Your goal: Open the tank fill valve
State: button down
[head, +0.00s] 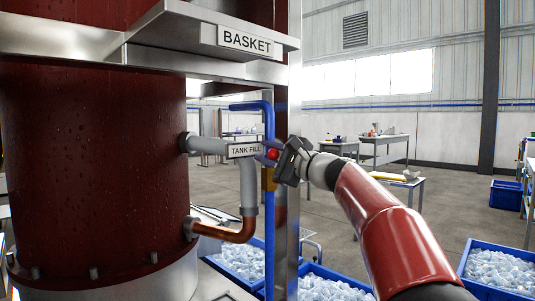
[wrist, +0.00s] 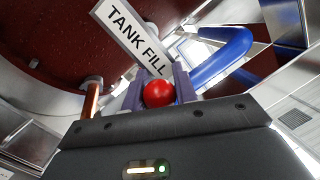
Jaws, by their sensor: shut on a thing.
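The tank fill valve shows a red ball knob (head: 272,154) beside the white TANK FILL label (head: 243,150), on the blue pipe (head: 269,120) in front of the red tank (head: 95,150). My gripper (head: 275,152) reaches in from the right at the valve. In the wrist view the red knob (wrist: 159,93) sits between my two fingers, and my gripper (wrist: 158,92) is shut on it. The TANK FILL label (wrist: 133,38) hangs just above the knob there. The valve's lever is mostly hidden by my gripper, so its angle cannot be told.
A steel post (head: 293,200) stands close behind the valve. A grey pipe (head: 249,190) and a copper pipe (head: 225,233) run left of it. Blue bins of ice (head: 497,272) stand on the floor. Workbenches (head: 385,140) are farther back, with open floor between.

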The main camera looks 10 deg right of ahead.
jog(key=c, duration=1.1)
grip_release()
jog(key=b+v, duration=0.2)
jog(key=v, duration=0.5)
jog(key=shift+s+d, duration=0.25)
jog(key=shift+s, duration=0.05)
jog(key=shift+f, duration=0.1)
jog(key=shift+c, duration=0.3)
